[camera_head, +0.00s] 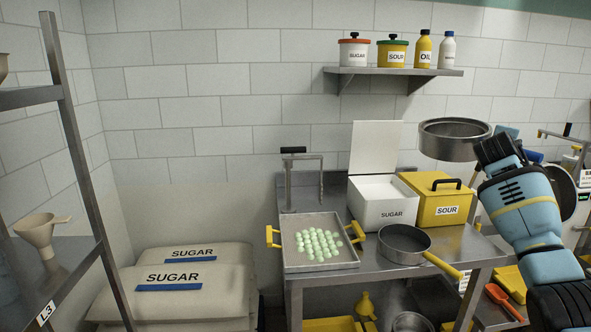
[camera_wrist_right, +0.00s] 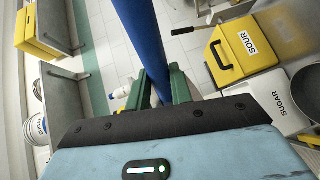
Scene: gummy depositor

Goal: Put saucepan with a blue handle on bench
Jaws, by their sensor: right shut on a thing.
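The steel saucepan (camera_head: 452,146) is in the air above the right side of the steel bench (camera_head: 468,245), in front of the tiled wall. Its blue handle (camera_head: 508,131) shows partly behind my right arm. In the right wrist view the blue handle (camera_wrist_right: 146,42) runs between the green fingers of my right gripper (camera_wrist_right: 157,88), which is shut on it. In the head view my right gripper (camera_head: 496,150) is at the pan's right side. The pan's bowl is outside the wrist view. My left gripper is not in view.
On the bench are a tray (camera_head: 291,262) of pale green gummies, a white sugar bin (camera_head: 383,212), a yellow sour bin (camera_head: 432,207) and a pan with a yellow handle (camera_head: 405,245). Bare bench top shows at the right. A shelf (camera_head: 395,72) with containers hangs above.

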